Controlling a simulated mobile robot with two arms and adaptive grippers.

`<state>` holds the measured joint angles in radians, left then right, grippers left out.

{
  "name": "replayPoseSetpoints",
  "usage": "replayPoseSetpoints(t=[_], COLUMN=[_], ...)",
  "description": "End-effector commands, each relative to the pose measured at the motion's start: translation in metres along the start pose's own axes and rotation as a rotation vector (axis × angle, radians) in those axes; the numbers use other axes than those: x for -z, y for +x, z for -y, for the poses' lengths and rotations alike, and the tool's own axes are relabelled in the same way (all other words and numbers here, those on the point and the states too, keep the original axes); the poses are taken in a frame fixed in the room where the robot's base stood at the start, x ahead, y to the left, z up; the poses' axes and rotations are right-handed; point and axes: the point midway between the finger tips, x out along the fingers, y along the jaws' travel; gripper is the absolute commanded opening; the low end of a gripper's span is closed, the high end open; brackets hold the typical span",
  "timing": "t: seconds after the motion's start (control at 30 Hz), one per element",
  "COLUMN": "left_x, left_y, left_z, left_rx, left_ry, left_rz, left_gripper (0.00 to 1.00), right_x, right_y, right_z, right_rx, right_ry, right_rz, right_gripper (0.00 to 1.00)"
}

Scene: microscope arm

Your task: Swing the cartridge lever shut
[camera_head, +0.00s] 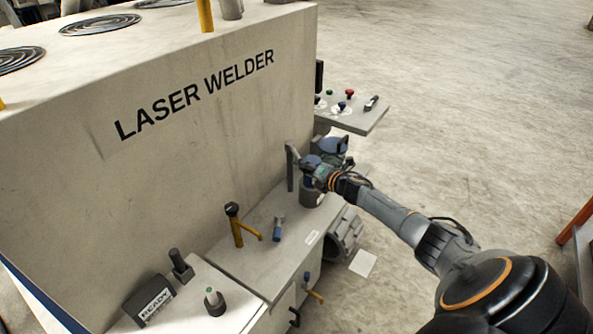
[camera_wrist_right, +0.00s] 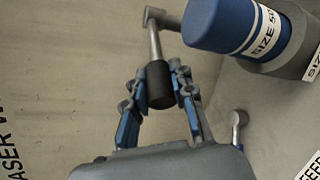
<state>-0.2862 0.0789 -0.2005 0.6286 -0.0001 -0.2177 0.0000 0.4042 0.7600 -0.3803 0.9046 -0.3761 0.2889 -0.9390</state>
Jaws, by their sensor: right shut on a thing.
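The cartridge lever (camera_wrist_right: 153,40) shows in the right wrist view as a grey rod with a black cylindrical grip, joined to a grey piece at its top end. My right gripper (camera_wrist_right: 161,80) is shut on the black grip, one blue-grey finger on each side. A blue cartridge (camera_wrist_right: 215,22) with a SIZE label sits in a grey holder (camera_wrist_right: 290,58) right of the lever. In the head view my right gripper (camera_head: 312,168) is beside the welder's front face and partly covers the blue cartridge and its grey holder (camera_head: 311,196); the lever's grip is hidden there. My left gripper is out of view.
The laser welder wall (camera_head: 200,140) stands close behind the gripper. A yellow lever (camera_head: 237,230) and a blue-handled part (camera_head: 278,230) stand on the ledge to the left. A READY sign (camera_head: 152,300) is nearer. A button shelf (camera_head: 368,118) juts out beyond. Floor right is open.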

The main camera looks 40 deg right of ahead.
Motion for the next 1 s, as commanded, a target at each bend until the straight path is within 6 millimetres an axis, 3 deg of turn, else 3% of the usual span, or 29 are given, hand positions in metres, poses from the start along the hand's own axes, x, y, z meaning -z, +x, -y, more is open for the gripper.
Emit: replayPoseSetpoints(t=[0.03, 0.3, 0.77, 0.8, 0.9, 1.0], left_x=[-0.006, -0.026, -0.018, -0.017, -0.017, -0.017], left_y=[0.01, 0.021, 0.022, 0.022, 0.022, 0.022], left_z=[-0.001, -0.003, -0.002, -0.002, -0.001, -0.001], left_rx=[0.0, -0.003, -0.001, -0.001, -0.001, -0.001], left_ry=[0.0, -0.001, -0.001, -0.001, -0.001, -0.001], left_rz=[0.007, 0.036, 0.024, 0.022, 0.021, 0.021], left_gripper=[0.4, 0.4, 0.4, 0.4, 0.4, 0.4], right_x=[-0.002, -0.009, -0.01, -0.01, -0.01, -0.01], right_y=[0.0, -0.003, -0.003, -0.003, -0.003, -0.003], right_z=[0.007, 0.01, 0.008, 0.008, 0.008, 0.007], right_rx=[-0.007, -0.046, -0.055, -0.055, -0.056, -0.056], right_ry=[-0.009, -0.021, -0.024, -0.024, -0.024, -0.024], right_rz=[-0.015, -0.079, -0.09, -0.09, -0.09, -0.089], right_gripper=[0.0, 0.0, 0.0, 0.28, 0.48, 0.48])
